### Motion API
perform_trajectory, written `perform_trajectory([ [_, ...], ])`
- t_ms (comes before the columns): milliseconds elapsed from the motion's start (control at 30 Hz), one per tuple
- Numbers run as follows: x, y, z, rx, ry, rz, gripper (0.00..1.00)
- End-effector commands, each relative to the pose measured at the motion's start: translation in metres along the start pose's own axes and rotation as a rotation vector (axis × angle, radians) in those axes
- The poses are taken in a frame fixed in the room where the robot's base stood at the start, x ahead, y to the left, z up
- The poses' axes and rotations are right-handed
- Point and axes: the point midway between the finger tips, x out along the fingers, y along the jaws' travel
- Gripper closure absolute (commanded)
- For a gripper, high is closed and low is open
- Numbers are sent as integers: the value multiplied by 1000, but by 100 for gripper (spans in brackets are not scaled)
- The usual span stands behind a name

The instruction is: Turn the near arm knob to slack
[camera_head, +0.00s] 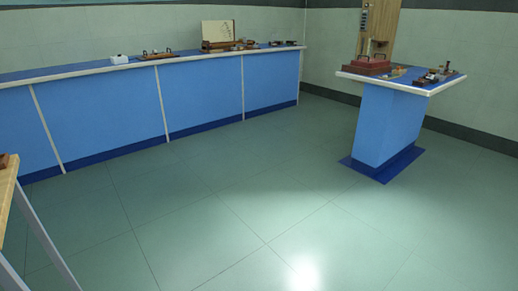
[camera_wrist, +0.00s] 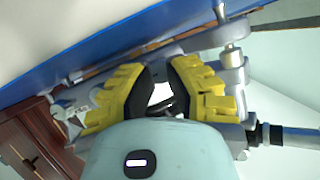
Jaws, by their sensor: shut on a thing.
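My gripper (camera_wrist: 161,84) shows in the wrist view, with yellow fingers and black pads closed in from both sides. Between the pads is a small dark part (camera_wrist: 165,106), which I take to be the near arm knob; the fingers and the gripper's housing hide most of it. Grey metal spectrometer parts (camera_wrist: 232,58) show behind and beside the fingers. A black-tipped tube (camera_wrist: 275,135) sticks out to the right of the gripper. How far the knob is turned cannot be seen. The head view does not show my gripper.
In the head view, a long blue bench (camera_head: 200,100) and a blue pedestal table (camera_head: 385,125) hold instruments. The floor between is clear.

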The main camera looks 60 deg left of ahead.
Motion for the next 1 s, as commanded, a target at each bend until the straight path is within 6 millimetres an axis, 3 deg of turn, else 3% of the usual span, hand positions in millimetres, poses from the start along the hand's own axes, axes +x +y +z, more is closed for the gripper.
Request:
perform_trajectory([
  [1000, 2, -4, 9, -692, -6, 282, 100],
])
